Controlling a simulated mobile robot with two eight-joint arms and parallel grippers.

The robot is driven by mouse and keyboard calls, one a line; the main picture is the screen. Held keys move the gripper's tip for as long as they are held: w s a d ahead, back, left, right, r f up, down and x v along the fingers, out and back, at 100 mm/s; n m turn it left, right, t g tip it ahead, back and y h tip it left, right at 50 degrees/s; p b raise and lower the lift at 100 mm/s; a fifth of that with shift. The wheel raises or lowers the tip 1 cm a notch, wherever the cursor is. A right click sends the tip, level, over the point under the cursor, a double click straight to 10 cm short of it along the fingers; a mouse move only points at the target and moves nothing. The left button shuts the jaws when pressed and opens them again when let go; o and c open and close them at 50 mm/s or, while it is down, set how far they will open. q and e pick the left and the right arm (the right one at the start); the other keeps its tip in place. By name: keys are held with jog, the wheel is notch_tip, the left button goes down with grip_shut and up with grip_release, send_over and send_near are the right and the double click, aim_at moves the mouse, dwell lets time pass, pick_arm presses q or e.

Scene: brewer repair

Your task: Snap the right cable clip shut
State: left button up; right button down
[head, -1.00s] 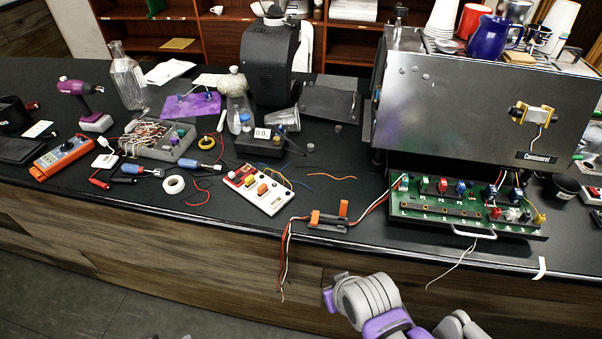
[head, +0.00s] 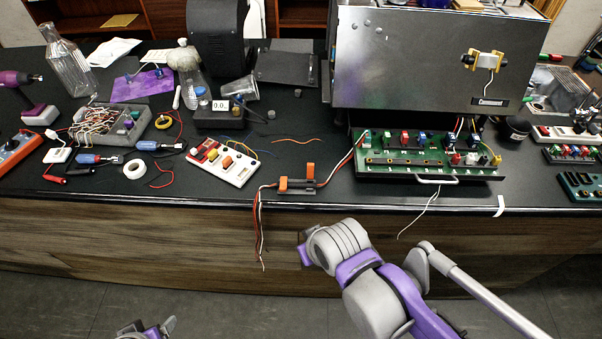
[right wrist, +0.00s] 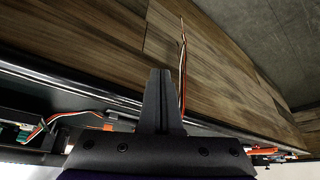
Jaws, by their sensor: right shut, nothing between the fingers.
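The cable holder is a dark bar (head: 297,187) at the counter's front edge, with red and white wires running through it. Its right clip has an orange flap (head: 310,171) that stands up. The left clip's orange flap (head: 283,184) looks lower; I cannot tell whether it is latched. In the right wrist view, a small orange piece (right wrist: 108,126) beside the wires appears to be the right clip. My right gripper (right wrist: 160,73) is shut and empty, in front of the counter and below the holder, apart from it. My left gripper (head: 148,329) is partly visible at the bottom; its jaws are unclear.
The wires (head: 259,235) hang over the counter front left of my right gripper. A green terminal board (head: 420,160) with a handle sits right of the holder, under the metal brewer (head: 420,60). A white switch box (head: 222,163) stands to the left. Space before the counter is free.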

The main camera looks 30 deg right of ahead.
jog(key=w+d+r+m+g+b, duration=0.25)
jog(key=w+d+r, duration=0.25)
jog(key=w+r, duration=0.6)
notch_tip(320, 180, up, 5)
jog(key=m+g+h+b, duration=0.1)
jog(key=m+b, duration=0.2)
jog(key=m, duration=0.1)
send_over(310, 171)
jog(key=w+d, duration=0.3)
jog(key=w, duration=0.1)
jog(key=shift+a+r, duration=0.15)
jog(key=shift+r, duration=0.05)
jog(key=shift+f, duration=0.1)
jog(key=f, duration=0.3)
jog(key=w+f+b, duration=0.1)
jog(key=f, duration=0.2)
jog(key=f+b, duration=0.1)
jog(key=f, duration=0.3)
jog(key=shift+w+d, duration=0.25)
jog(key=shift+d, duration=0.15)
jog(key=s+a, duration=0.1)
jog(key=s+r, duration=0.1)
jog(key=s, duration=0.1)
jog(key=shift+a, duration=0.4)
jog(key=shift+s+a, duration=0.15)
jog(key=shift+s, duration=0.05)
